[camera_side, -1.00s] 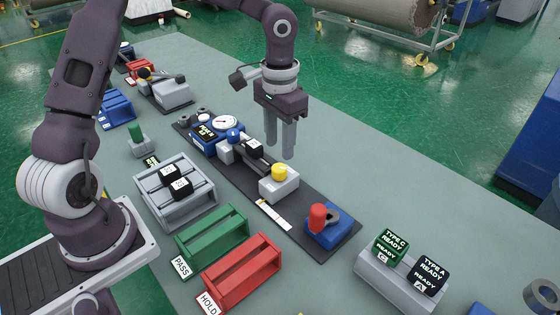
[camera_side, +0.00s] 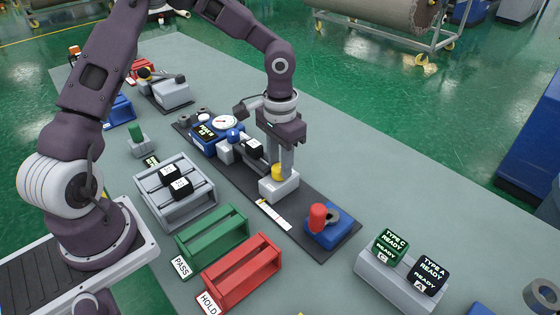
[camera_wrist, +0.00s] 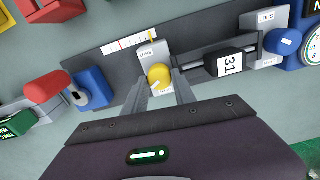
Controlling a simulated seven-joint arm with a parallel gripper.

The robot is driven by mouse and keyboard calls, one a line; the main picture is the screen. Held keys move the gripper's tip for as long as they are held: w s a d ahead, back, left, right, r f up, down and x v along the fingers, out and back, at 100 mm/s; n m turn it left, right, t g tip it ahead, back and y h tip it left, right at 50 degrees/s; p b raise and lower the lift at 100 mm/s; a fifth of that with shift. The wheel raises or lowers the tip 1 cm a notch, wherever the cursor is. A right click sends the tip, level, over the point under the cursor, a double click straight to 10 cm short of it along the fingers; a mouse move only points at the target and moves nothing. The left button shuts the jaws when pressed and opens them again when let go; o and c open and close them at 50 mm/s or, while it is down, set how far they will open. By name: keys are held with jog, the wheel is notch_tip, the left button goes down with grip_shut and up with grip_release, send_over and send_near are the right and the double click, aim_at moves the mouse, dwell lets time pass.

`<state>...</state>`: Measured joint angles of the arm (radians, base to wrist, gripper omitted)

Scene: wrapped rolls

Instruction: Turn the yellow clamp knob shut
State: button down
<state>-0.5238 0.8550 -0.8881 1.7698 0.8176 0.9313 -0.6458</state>
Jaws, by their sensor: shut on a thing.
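The yellow clamp knob (camera_side: 278,172) sits on a light grey block (camera_side: 272,189) on the dark base strip. My gripper (camera_side: 282,168) is lowered onto it, with its fingers partly hiding the knob in the side view. In the wrist view the yellow knob (camera_wrist: 159,76) lies between the two fingertips (camera_wrist: 160,88), which are shut on it. A white mark shows on the knob.
A blue knob (camera_side: 233,134) and a gauge (camera_side: 223,122) stand behind the cube. A red lever on a blue block (camera_side: 331,230) is to the right. Green PASS (camera_side: 213,233) and red HOLD (camera_side: 240,272) trays lie in front. A grey rack (camera_side: 392,279) holds two cubes.

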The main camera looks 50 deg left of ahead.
jog(key=shift+m, duration=0.3)
jog(key=m, duration=1.1)
jog(key=shift+d, duration=0.1)
jog(key=shift+m, duration=0.3)
jog(key=c, duration=1.3)
grip_release()
jog(key=shift+r, duration=0.15)
notch_tip(320, 180, up, 7)
jog(key=shift+f, duration=0.1)
